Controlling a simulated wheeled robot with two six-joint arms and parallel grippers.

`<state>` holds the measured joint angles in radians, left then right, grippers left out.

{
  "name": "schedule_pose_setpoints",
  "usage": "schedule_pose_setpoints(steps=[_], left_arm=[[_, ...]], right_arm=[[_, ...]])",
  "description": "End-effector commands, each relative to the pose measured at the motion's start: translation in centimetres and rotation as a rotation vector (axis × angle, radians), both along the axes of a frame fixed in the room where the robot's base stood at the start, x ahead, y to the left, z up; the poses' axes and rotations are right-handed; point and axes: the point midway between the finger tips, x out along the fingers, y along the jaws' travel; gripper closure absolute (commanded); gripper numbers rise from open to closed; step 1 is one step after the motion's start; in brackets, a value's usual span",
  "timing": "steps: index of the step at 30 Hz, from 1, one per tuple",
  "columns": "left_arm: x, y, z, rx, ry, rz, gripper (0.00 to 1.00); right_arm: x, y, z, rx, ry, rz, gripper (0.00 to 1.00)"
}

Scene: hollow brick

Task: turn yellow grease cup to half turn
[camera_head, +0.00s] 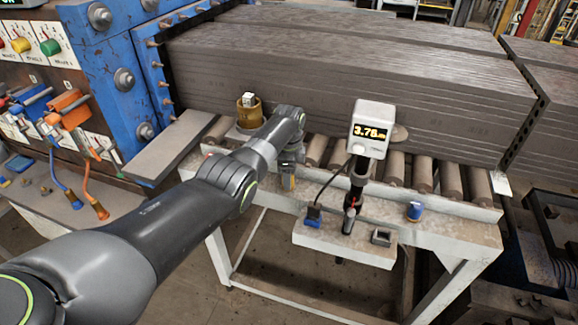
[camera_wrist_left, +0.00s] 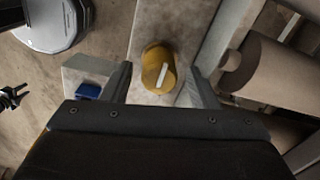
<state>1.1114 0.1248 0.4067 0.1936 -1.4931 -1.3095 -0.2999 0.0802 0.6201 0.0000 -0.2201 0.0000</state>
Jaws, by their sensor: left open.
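The yellow grease cup (camera_wrist_left: 151,56) is a round yellow knob with a pale bar across its top. In the left wrist view the bar runs nearly up and down, slightly tilted. The cup sits on the pale rail beside the rollers. My left gripper (camera_wrist_left: 161,77) is open, with a finger on either side of the cup in that view and visible gaps at both. In the head view my left gripper (camera_head: 289,172) hides most of the cup; only a yellow patch (camera_head: 288,182) shows under it. My right gripper cannot be made out clearly.
A meter (camera_head: 372,130) reading about 3.78 stands on a post right of my left gripper. A blue part (camera_head: 313,216) and a grey block (camera_head: 382,237) lie on the front shelf. A brown-yellow pot (camera_head: 249,117) stands behind my arm. Rollers (camera_head: 395,167) and a brick stack lie beyond.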

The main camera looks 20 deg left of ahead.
Motion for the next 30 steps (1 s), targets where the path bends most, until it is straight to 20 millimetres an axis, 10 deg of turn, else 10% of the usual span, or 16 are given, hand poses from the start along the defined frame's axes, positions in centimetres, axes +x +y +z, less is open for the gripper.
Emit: schedule_pose_setpoints(steps=[30], left_arm=[[0.1,0.0,16.7,0.001,-0.004,0.001,0.46]], right_arm=[[0.0,0.0,-2.7,0.000,0.000,0.000,0.64]])
